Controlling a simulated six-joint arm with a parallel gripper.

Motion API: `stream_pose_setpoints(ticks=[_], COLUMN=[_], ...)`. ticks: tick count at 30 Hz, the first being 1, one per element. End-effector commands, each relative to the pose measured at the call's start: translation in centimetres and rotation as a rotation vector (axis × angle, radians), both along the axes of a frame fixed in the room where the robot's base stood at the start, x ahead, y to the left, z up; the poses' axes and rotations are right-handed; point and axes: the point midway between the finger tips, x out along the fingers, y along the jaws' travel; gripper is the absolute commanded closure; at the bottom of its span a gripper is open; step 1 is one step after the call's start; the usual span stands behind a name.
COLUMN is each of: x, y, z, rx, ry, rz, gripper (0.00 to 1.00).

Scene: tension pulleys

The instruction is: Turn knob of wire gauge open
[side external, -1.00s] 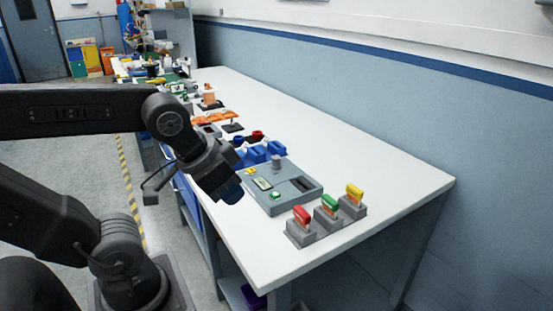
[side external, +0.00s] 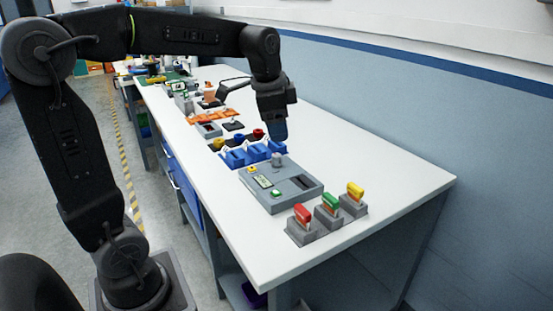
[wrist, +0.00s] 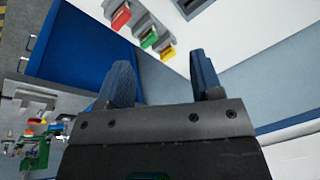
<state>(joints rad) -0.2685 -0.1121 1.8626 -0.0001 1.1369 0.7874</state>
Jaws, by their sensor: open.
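A grey device box, apparently the wire gauge (side external: 294,197), lies on the white table. It has a small display, a green button, a yellow button, a dark slot and a grey round knob (side external: 277,159) at its back edge. Only an edge of the grey device (wrist: 190,6) shows at the top of the wrist view; the knob is not visible there.
Grey blocks with red (side external: 303,213), green (side external: 331,202) and yellow (side external: 355,190) handles stand at the near end. Blue holders (side external: 247,154) sit close to the gauge's far-left side. Orange and black parts (side external: 209,116) lie farther back. The table's right side is clear.

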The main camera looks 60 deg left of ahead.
Motion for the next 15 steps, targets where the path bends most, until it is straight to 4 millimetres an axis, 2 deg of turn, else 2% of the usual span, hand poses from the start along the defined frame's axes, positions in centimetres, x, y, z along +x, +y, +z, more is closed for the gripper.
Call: stream_pose_setpoints(ticks=[1,6,12,15], x=[1.8,6.6,9.9,10.6], y=[1.9,8.2,14.9,17.0], z=[-0.4,-2.1,-5.3,-6.5], rx=[0.009,0.029,0.017,0.009], ry=[0.036,0.139,0.224,0.246], rz=[-0.044,-0.241,-0.446,-0.512], gripper=[0.4,0.4,0.4,0.4])
